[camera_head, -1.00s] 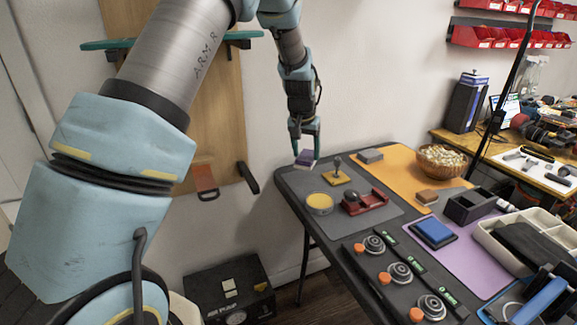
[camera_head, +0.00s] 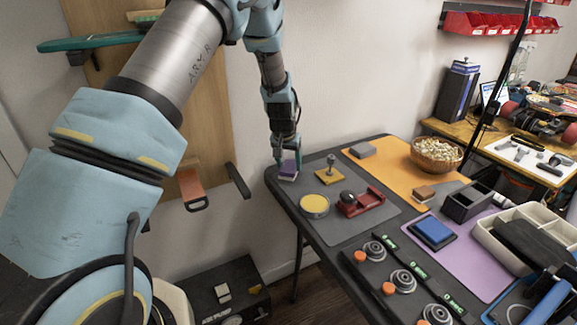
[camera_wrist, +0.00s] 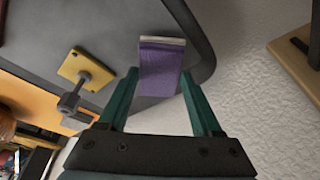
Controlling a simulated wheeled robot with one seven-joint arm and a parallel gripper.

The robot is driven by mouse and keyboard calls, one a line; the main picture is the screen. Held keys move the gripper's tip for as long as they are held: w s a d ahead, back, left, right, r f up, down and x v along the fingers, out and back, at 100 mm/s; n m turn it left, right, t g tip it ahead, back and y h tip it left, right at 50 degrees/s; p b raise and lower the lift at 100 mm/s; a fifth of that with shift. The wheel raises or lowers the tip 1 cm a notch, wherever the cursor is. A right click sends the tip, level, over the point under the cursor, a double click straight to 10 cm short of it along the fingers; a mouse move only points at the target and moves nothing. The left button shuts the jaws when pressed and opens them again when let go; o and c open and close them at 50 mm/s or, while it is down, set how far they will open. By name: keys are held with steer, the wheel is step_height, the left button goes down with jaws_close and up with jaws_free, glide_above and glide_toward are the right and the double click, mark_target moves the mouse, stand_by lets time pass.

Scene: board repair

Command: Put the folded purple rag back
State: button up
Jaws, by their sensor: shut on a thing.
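The folded purple rag (camera_head: 288,169) is at the far left corner of the dark table (camera_head: 285,193), by the grey mat (camera_head: 345,228). My gripper (camera_head: 286,157) points down and is shut on it. In the wrist view the purple rag (camera_wrist: 160,72) sits between the two green fingers of my gripper (camera_wrist: 158,78), with a pale edge at its far end. I cannot tell whether the rag touches the surface below it.
A yellow block with an upright stem (camera_head: 329,175), a round yellow tin (camera_head: 314,205) and a red tool (camera_head: 362,202) stand close by on the mat. A grey block (camera_head: 362,149) and a wooden bowl (camera_head: 436,155) are on the orange mat. A wall lies behind.

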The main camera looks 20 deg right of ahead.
steer(key=shift+f, duration=0.9)
steer(key=shift+f, duration=0.1)
steer(key=o, duration=1.2)
steer(key=shift+r, duration=0.2)
steer(key=b+v, duration=0.2)
steer(key=v, duration=1)
steer(key=shift+f, duration=0.1)
steer(key=shift+s, duration=0.15)
